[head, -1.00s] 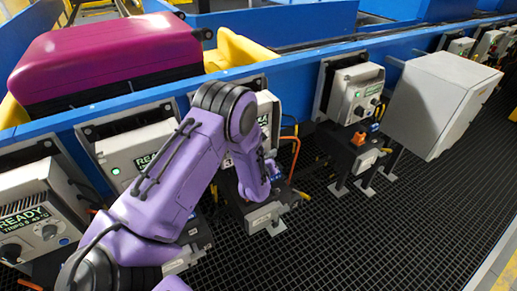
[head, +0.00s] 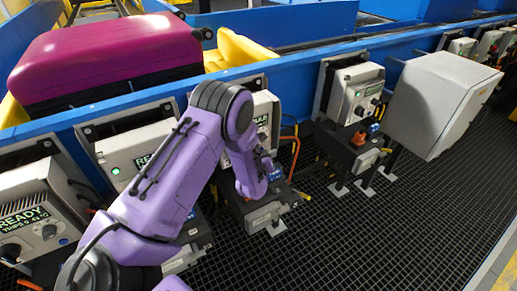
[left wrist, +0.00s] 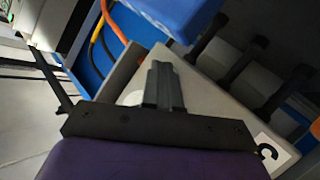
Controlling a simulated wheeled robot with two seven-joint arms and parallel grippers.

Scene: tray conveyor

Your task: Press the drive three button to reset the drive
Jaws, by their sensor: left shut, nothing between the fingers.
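My left arm reaches from the lower left in the head view, and its gripper (head: 273,172) is down at the lower box (head: 262,214) of the third drive from the left. That drive's grey unit (head: 264,109) is partly hidden by my arm, and only the end of its screen text shows. In the left wrist view the dark fingers (left wrist: 160,80) are shut and empty in front of a pale grey surface (left wrist: 205,100). A blue part (left wrist: 180,14) lies just beyond the fingertips. I cannot make out the button or any contact. My right gripper is out of view.
Two units reading READY (head: 22,221) (head: 141,155) stand at the left. Another drive (head: 357,92) and a grey cabinet (head: 442,103) are at the right. A magenta suitcase (head: 105,58) lies on the blue conveyor. Orange cable (head: 296,150) hangs beside the gripper. Dark grating (head: 330,240) is clear in front.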

